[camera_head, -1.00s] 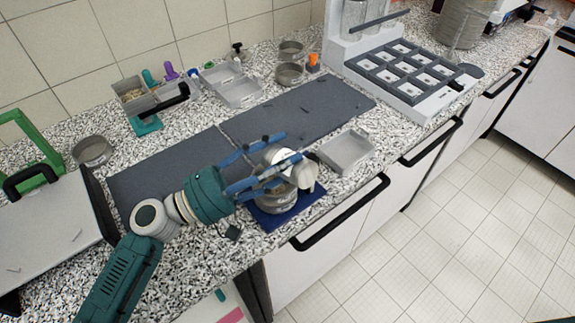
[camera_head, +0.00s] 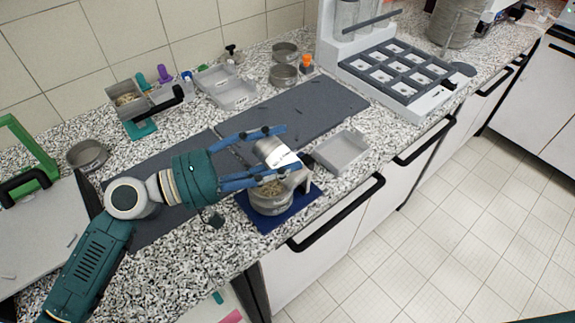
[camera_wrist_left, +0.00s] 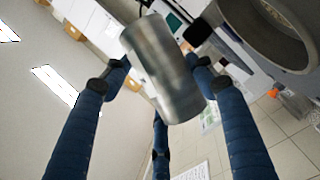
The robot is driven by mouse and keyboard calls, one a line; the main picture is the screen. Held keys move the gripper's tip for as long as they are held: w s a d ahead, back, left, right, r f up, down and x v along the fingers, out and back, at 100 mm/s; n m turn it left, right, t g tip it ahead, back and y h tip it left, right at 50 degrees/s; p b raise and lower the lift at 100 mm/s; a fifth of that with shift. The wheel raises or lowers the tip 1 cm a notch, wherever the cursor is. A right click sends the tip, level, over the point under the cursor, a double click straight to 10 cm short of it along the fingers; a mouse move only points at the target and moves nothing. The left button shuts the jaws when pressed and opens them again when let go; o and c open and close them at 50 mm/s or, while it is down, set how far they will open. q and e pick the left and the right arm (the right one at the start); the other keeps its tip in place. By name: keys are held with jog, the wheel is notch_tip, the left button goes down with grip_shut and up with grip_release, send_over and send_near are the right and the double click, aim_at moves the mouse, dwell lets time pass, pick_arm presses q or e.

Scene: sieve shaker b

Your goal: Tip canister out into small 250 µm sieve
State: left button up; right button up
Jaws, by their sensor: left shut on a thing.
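My left gripper (camera_head: 284,152) is shut on a silver canister (camera_head: 272,152) with a white label. The canister is tilted above the small sieve (camera_head: 270,204), a round metal sieve on the front of the worktop. Tan grains (camera_head: 268,188) show inside the sieve. Its rim is partly hidden by the blue fingers and a pale part beside them. In the left wrist view the canister (camera_wrist_left: 165,68) lies slanted between the fingers, and a large round sieve wall (camera_wrist_left: 285,62) shows at the upper right. I cannot see the canister's mouth or any falling grains. My right gripper is not in view.
The sieve stands on a blue mat (camera_head: 262,222). A grey open tray (camera_head: 342,150) lies to its right, and dark mats (camera_head: 300,117) lie behind. Other round sieves (camera_head: 284,75), (camera_head: 87,154) and a grid rack (camera_head: 398,68) stand farther off.

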aim_at(277, 150)
pick_arm(q)
notch_tip(277, 150, up, 4)
jog(key=m+t+y+p, duration=0.1)
jog(key=m+y+p, duration=0.1)
jog(key=m+p, duration=0.3)
jog(key=m+y+p, duration=0.3)
jog(key=m+p, duration=0.1)
jog(key=m, duration=0.1)
jog(key=shift+t+p, duration=0.4)
jog(key=shift+f+m+y, duration=0.1)
jog(key=shift+m+y, duration=0.3)
jog(key=shift+f, duration=0.1)
